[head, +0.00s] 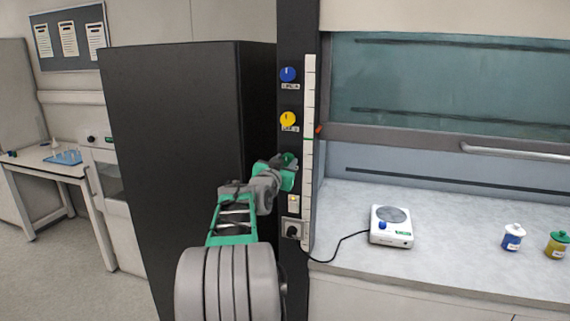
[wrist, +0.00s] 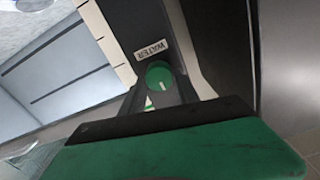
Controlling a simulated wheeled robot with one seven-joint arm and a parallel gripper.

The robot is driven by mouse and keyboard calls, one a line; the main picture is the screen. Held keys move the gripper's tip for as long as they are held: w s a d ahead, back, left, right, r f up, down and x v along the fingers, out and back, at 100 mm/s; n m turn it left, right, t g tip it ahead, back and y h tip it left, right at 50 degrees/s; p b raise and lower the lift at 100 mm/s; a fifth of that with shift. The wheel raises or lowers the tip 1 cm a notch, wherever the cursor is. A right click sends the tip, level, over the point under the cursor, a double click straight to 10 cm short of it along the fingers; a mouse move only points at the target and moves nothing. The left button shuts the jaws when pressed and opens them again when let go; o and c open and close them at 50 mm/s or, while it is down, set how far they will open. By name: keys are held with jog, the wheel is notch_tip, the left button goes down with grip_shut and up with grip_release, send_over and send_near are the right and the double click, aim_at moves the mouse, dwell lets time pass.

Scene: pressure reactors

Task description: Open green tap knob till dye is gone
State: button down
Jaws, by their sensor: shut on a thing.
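The green tap knob (wrist: 159,76) is round with a white pointer mark and sits on the dark post, beside a label reading WATER (wrist: 152,50). In the wrist view its face shows at the ends of my gripper's fingers (wrist: 160,92), which are shut on it from both sides. In the head view my gripper (head: 288,163) reaches the post at the knob's height, and only a little of the green knob (head: 289,158) shows past it. No dye can be made out in either view.
On the same post (head: 297,30) are a blue knob (head: 288,74) and a yellow knob (head: 288,119) above, and a switch and socket (head: 292,229) below. A hotplate (head: 391,227) and two small jars (head: 512,237) stand on the bench at right. A black cabinet (head: 180,140) is at left.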

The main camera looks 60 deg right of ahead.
jog(key=shift+f, duration=0.1)
jog(key=n+b, duration=0.2)
jog(key=shift+f+n, duration=0.1)
jog(key=shift+n, duration=0.3)
jog(key=n+b, duration=0.2)
jog(key=n, duration=0.2)
jog(key=shift+w, duration=0.1)
jog(key=shift+w+n+b, duration=0.1)
jog(key=shift+n+b, duration=0.7)
jog(key=shift+n, duration=3.6)
jog(key=c, duration=0.9)
grip_release()
